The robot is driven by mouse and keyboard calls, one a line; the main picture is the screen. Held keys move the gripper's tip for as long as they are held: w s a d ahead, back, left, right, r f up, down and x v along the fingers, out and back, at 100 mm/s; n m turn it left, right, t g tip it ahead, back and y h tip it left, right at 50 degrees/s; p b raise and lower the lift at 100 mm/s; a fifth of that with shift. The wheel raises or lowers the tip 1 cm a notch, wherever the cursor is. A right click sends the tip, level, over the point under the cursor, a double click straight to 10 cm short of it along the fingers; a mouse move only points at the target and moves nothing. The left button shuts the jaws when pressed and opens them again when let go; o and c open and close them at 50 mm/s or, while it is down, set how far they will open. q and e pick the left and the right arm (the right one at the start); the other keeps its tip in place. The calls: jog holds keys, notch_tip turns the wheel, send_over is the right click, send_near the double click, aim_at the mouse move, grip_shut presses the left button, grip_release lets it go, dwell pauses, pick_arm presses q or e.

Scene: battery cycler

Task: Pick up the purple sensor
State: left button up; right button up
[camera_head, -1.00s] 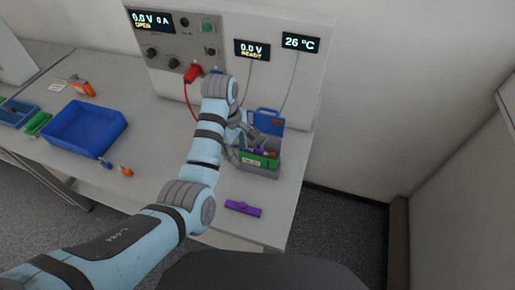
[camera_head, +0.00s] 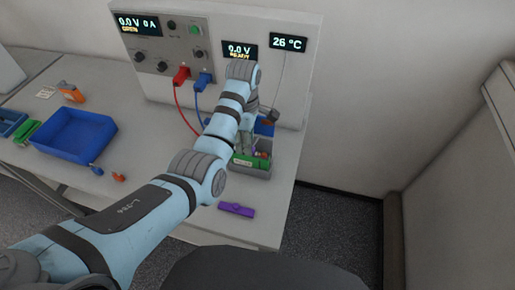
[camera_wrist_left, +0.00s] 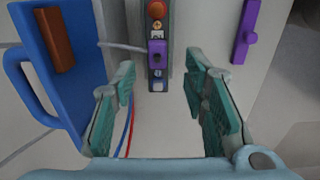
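A small purple sensor (camera_wrist_left: 157,50) with a thin cable leading left shows in the left wrist view, on a narrow dark strip with small icons. A longer purple piece with a knob (camera_wrist_left: 245,35) lies at the upper right; it also lies near the table's front edge in the head view (camera_head: 237,209). My left gripper (camera_wrist_left: 163,105) is open and empty, its green pads on either side of a gap below the sensor in the picture. The sensor is not between the pads. My right gripper is not in view.
Red (camera_head: 181,76) and blue (camera_head: 204,80) plugs sit in the panel. A blue tray (camera_head: 75,135) stands left.

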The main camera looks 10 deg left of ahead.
pick_arm(q)
jog(key=f, duration=0.3)
jog(key=shift+w+a+f, duration=0.1)
jog(key=shift+w+a, duration=0.2)
jog(key=shift+s+d, duration=0.1)
jog(key=shift+s, duration=0.05)
grip_shut()
